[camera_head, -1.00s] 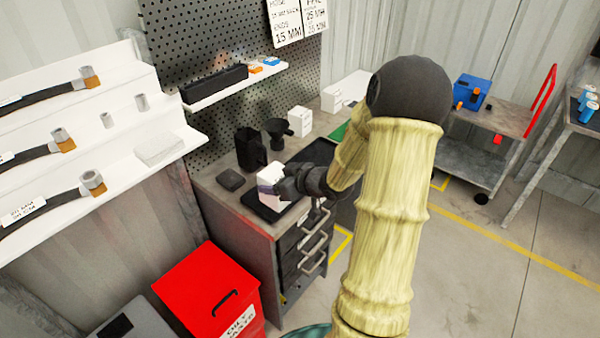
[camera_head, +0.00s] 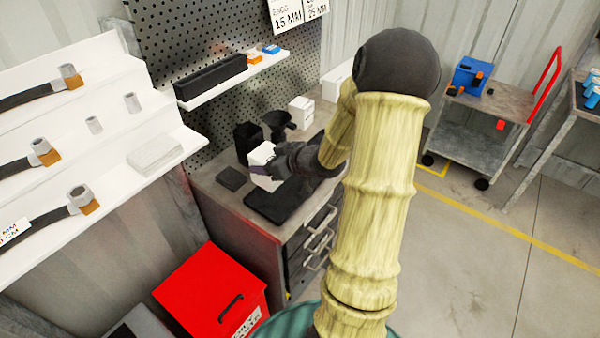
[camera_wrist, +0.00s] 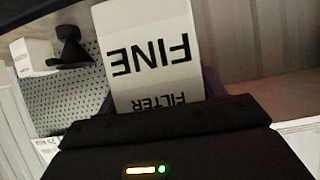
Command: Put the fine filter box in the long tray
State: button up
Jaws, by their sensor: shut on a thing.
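The fine filter box (camera_head: 262,160) is white; in the wrist view its face (camera_wrist: 150,50) reads "FINE FILTER" upside down. My gripper (camera_head: 272,166) is shut on it and holds it over the cabinet top, above a flat dark tray or mat (camera_head: 272,208). The gripper covers part of the box, and its fingers show as dark purple edges beside the box in the wrist view. A long black tray (camera_head: 210,78) lies on the white shelf on the pegboard, up and left of my gripper. Its inside is hard to see.
A black open holder (camera_head: 247,140), a black funnel (camera_head: 278,121) and a white box (camera_head: 301,112) stand behind my gripper on the cabinet. Orange and blue small boxes (camera_head: 262,54) sit right of the long tray. White hose shelves (camera_head: 150,120) stand at left, a red bin (camera_head: 210,290) below.

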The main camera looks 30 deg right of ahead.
jog(key=shift+s+d+f, duration=0.1)
jog(key=shift+s+f, duration=0.05)
jog(key=shift+f, duration=0.2)
notch_tip(320, 180, down, 5)
jog(key=shift+r+b, duration=0.2)
jog(key=shift+b, duration=0.25)
jog(key=shift+w+f, duration=0.2)
jog(key=shift+f, duration=0.2)
jog(key=shift+w+f, duration=0.15)
jog(key=shift+f, duration=1.8)
